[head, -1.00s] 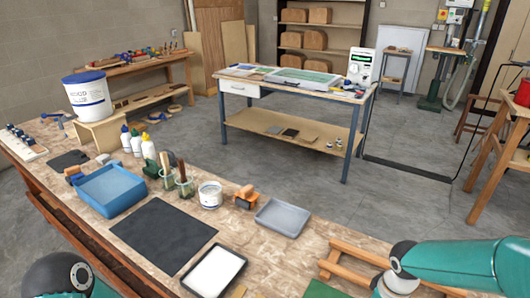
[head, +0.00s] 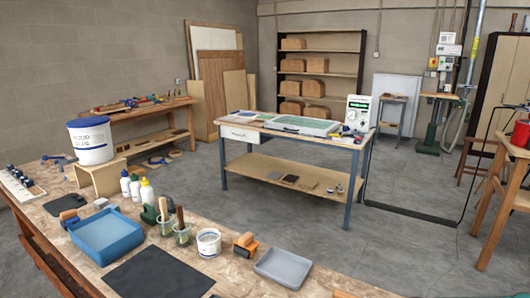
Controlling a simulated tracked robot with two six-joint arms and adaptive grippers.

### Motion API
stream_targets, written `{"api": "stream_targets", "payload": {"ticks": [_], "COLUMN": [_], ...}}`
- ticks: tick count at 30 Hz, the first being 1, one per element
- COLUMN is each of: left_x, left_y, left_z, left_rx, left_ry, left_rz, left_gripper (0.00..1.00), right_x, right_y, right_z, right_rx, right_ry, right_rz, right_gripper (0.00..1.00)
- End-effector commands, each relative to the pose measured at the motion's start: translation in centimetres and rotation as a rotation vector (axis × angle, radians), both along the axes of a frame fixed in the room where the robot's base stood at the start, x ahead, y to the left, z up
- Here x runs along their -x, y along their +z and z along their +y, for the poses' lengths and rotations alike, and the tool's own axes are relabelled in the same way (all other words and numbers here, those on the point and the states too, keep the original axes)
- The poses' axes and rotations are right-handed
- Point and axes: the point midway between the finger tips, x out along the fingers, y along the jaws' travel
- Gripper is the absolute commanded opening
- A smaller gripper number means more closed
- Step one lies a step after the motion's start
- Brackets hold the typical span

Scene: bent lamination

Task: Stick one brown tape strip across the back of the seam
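I cannot make out a brown tape strip or a seam in the head view. A small orange and brown tool (head: 245,246) stands on the near workbench (head: 215,272); I cannot tell whether it holds tape. On the blue-framed table (head: 300,133) farther back lies a flat, light-framed panel with a green surface (head: 300,124); no seam shows on it at this distance. Neither of my grippers is in view.
The near bench holds a blue tray (head: 105,236), a black mat (head: 158,276), a grey tray (head: 282,268), a white tub (head: 209,242), several bottles (head: 146,191) and a white bucket (head: 91,140). Grey floor (head: 330,228) lies open between bench and table. A wooden trestle (head: 497,215) stands at right.

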Motion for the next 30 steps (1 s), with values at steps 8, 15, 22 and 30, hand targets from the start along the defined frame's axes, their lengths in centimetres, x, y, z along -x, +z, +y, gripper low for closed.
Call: {"api": "stream_targets", "payload": {"ticks": [8,15,22,30], "left_x": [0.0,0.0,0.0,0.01], "left_y": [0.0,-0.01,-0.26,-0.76], "left_z": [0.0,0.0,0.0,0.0], "left_rx": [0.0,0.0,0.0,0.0], "left_ry": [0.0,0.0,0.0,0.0], "left_rz": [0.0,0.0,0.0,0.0], "left_gripper": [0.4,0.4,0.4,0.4], "right_x": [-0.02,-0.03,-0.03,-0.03], "right_y": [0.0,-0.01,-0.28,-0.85], "right_z": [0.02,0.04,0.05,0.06], "right_rx": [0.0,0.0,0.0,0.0], "right_ry": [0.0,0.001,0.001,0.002], "right_rz": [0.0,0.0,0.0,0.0], "right_gripper": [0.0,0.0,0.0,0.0]}}
